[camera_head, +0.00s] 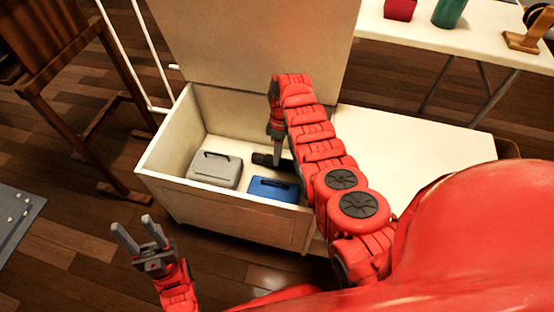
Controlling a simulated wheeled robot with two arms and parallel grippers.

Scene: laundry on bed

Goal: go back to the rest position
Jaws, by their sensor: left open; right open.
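My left gripper (135,237) is open and empty, held above the wooden floor in front of the chest. My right arm reaches across the middle of the view to an open white chest (163,136). My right gripper (277,158) points down into the chest, near a black object (263,159). Its fingers are partly hidden and I cannot tell whether they touch that object. A grey case (215,171) and a blue case (272,189) lie inside the chest.
The chest's raised lid (255,45) stands behind it. A white surface (420,150) lies to the right of my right arm. A white table (450,38) holds a red box (400,9) and a green cylinder (449,12). A wooden chair (60,60) stands at left.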

